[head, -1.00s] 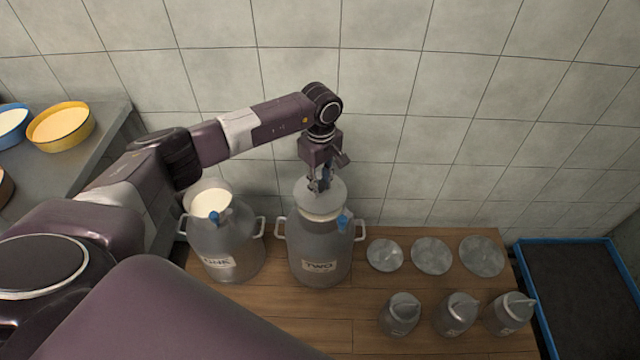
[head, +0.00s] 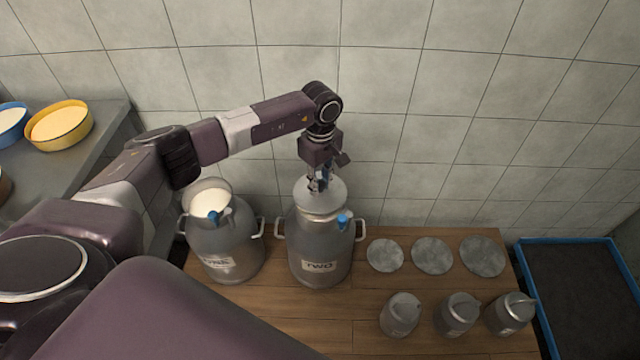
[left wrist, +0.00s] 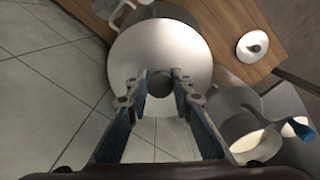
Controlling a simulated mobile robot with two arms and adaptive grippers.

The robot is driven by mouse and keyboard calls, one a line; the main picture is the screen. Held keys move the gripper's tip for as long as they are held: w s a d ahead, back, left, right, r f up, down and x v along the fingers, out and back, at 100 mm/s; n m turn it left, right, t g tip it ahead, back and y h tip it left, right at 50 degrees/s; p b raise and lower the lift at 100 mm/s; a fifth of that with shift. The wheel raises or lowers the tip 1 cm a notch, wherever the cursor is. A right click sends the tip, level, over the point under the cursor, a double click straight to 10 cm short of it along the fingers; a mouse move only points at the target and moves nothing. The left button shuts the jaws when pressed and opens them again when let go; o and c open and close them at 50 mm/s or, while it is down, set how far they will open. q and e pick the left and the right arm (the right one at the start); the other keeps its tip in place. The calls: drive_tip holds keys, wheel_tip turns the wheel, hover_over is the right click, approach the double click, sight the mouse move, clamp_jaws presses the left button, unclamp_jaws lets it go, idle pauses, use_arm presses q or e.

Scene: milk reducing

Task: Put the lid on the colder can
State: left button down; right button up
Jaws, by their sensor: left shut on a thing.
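Two grey milk cans stand side by side on the wooden table. The left can (head: 224,245) is open, with white milk in its mouth and a label I cannot read clearly. The right can (head: 322,240) is labelled TWO. A pale round lid (head: 330,204) is over the mouth of can TWO; I cannot tell if it is seated or just above it. My left gripper (head: 319,184) is above the lid, shut on its knob. In the left wrist view the lid (left wrist: 165,45) lies beyond the fingers, hiding most of can TWO. My right gripper is out of view.
Each can has a blue piece at its rim. Several flat grey discs (head: 432,256) and small lidded cans (head: 457,313) stand to the right. A blue-edged tray (head: 575,290) is at far right, a yellow bowl (head: 60,123) on the left counter. A tiled wall is close behind.

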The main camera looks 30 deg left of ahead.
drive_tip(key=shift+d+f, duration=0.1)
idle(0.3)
use_arm(q)
drive_tip(key=c, duration=1.1)
unclamp_jaws()
drive_tip(key=shift+c, duration=0.2)
drive_tip(key=shift+r+p, duration=0.9)
drive_tip(key=shift+r, duration=0.6)
drive_tip(key=shift+r+p, duration=0.6)
drive_tip(key=shift+r, duration=0.35)
drive_tip(key=shift+r+p, duration=0.55)
drive_tip(key=shift+r, duration=0.5)
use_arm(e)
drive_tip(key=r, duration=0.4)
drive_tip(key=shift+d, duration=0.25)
use_arm(q)
drive_tip(key=shift+c, duration=0.6)
